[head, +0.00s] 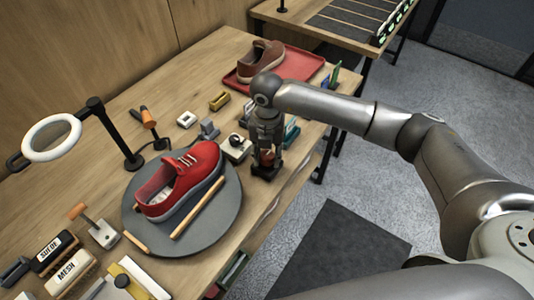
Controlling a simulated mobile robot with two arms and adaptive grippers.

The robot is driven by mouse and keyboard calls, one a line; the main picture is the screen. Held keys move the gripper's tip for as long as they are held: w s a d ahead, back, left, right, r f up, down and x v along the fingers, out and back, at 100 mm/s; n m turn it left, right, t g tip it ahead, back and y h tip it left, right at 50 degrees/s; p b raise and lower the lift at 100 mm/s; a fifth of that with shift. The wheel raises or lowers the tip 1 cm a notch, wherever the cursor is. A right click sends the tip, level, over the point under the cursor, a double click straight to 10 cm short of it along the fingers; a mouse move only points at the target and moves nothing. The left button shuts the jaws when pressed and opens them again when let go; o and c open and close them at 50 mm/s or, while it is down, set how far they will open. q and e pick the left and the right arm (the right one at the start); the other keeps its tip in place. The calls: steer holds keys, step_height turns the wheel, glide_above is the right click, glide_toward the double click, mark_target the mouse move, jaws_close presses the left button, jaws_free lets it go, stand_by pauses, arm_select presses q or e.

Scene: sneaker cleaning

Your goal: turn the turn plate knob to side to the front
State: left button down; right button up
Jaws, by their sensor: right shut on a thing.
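The grey round turn plate (222,218) lies on the wooden table. A red sneaker (188,176) stands on it, toe toward the upper right, with a wooden stick (195,210) beside it. My right gripper (266,160) points down at the table's front edge, to the right of the plate. It is shut on a small reddish knob (267,156) above a dark base (265,172). The fingers hide much of the knob, so its exact setting cannot be read. My left gripper is out of view.
A ring lamp (52,138) stands at the left. Brushes (70,270) and tools crowd the table's near left. A red tray (292,66) with a brown shoe (262,58) lies behind the gripper. Small blocks (219,101) stand between.

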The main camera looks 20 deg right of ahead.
mark_target(267, 155)
stand_by(0.5)
steer(key=o, duration=1)
steer(key=shift+o, duration=0.2)
step_height(267, 155, up, 12)
